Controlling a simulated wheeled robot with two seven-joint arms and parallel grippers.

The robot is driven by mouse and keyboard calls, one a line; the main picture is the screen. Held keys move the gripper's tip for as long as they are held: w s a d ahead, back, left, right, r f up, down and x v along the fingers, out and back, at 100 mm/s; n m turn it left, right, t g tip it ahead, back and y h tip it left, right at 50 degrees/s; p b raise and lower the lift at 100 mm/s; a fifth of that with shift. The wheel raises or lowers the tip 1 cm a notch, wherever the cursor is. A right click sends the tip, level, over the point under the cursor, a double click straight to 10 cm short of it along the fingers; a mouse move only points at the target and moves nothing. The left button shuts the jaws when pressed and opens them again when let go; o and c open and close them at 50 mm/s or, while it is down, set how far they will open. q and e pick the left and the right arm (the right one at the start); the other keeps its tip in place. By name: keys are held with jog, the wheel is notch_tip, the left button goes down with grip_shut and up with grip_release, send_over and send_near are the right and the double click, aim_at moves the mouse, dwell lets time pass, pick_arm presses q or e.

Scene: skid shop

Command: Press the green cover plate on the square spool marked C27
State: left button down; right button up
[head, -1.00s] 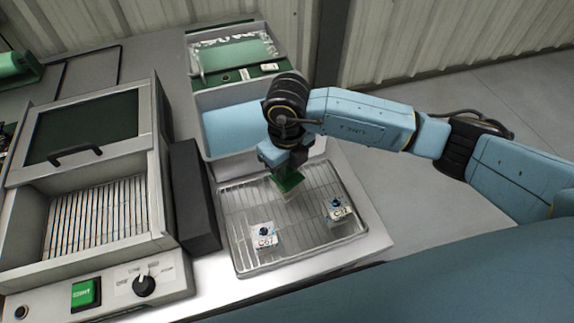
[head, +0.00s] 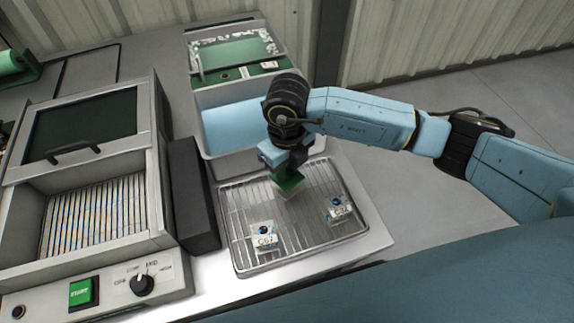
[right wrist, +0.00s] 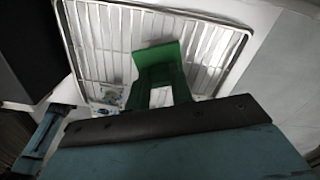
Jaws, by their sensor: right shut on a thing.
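My right gripper (head: 287,172) is shut on a green piece (head: 288,182), which looks like the green cover plate, above the back part of the wire rack (head: 310,228). In the right wrist view the green piece (right wrist: 155,56) shows as a flat part with green sides running down from it. Two small white blocks with dark blue tops sit on the rack: a front-left one (head: 264,239), its mark reading like C67, and a right one (head: 338,211), its mark unclear. I cannot read C27 on either. What lies directly under the green piece is hidden. My left gripper is not in view.
A dark block (head: 191,195) stands left of the rack, next to a machine with a slatted bed, a green start button (head: 82,292) and a knob (head: 142,284). A blue-lined bin (head: 228,128) is behind the rack.

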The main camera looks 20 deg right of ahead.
jog(key=o, duration=1.4)
jog(key=shift+o, duration=0.2)
jog(key=shift+r, duration=0.15)
jog(key=shift+r+p, duration=2.95)
jog(key=shift+r, duration=0.95)
grip_shut()
